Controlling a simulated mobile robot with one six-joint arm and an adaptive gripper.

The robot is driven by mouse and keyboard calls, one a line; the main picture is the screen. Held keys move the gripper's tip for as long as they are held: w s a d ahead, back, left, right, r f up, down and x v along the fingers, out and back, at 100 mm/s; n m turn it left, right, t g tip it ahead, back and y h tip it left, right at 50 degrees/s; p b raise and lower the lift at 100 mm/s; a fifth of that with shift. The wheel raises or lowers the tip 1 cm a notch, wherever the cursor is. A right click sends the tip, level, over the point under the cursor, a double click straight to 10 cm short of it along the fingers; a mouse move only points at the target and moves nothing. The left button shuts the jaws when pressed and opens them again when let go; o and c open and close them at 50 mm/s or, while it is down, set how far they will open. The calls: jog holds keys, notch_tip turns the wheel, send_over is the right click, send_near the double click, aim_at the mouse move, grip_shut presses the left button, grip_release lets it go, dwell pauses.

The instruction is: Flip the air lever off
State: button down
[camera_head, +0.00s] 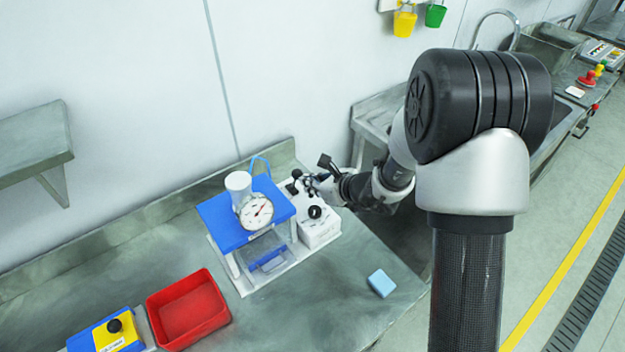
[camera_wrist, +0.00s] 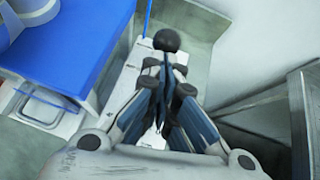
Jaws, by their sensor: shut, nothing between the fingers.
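A blue-topped dosing unit (camera_head: 228,222) with a round dial gauge (camera_head: 257,211) stands on the steel bench. Beside it on the right is a white box (camera_head: 320,232) with a black knob (camera_head: 315,212) on top. A black ball-ended lever (camera_head: 296,174) stands at the back of this white part; its ball (camera_wrist: 167,40) shows in the wrist view just beyond my fingertips. My gripper (camera_head: 308,184) is shut and empty, close to the lever on its right. In the wrist view my gripper (camera_wrist: 165,75) hides the lever's lower part, and I cannot tell whether they touch.
A red bin (camera_head: 188,308) and a yellow-blue box with a black knob (camera_head: 115,326) are at the front left. A light blue block (camera_head: 381,283) lies on the bench right of the unit. The wall is close behind the lever.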

aim_at(300, 170)
jog(key=r+p, duration=0.1)
jog(key=p, duration=0.2)
jog(key=w+a+r+g+h+p, duration=0.1)
jog(key=p, duration=0.2)
jog(key=shift+w+r, duration=0.2)
jog(key=shift+r, duration=0.05)
jog(key=g+p, duration=0.1)
jog(key=p, duration=0.1)
jog(key=w+a+g+h+p, duration=0.1)
jog(key=p, duration=0.1)
jog(key=shift+w+r, duration=0.2)
jog(key=w+a+p, duration=0.1)
jog(key=w+p, duration=0.1)
jog(key=p, duration=0.1)
jog(key=shift+a+r, duration=0.15)
jog(key=shift+w+a+p, duration=0.35)
jog(key=shift+w+a, duration=0.15)
jog(key=shift+w, duration=0.2)
jog(key=shift+w+a+p, duration=0.3)
jog(key=shift+w+a, duration=0.15)
jog(key=shift+w, duration=0.25)
